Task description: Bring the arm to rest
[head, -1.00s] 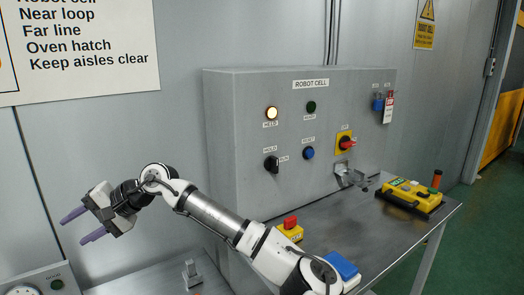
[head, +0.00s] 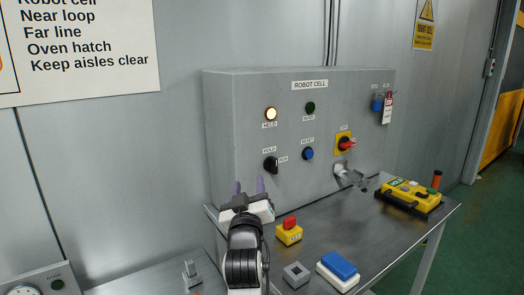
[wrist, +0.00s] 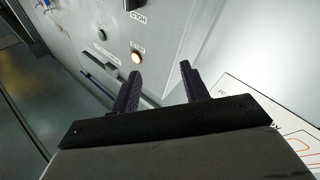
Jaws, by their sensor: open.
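My gripper (head: 249,188) is in front of the lower left part of the grey ROBOT CELL panel (head: 230,110) in the head view, its two purple fingers pointing up. The fingers are apart with nothing between them. My arm stands upright below it, folded toward me. In the wrist view my gripper (wrist: 158,80) also shows its two dark fingers apart and empty, with the panel beyond them. The lit HELD lamp (head: 271,114) shows in the head view and as a glow in the wrist view (wrist: 136,58).
The metal bench (head: 320,240) carries a red-topped yellow button box (head: 289,231), a grey square block (head: 296,274), a blue-and-white box (head: 339,270) and a yellow pendant (head: 409,193). The panel has a HOLD/RUN knob (head: 271,164) and a red-and-yellow switch (head: 345,143).

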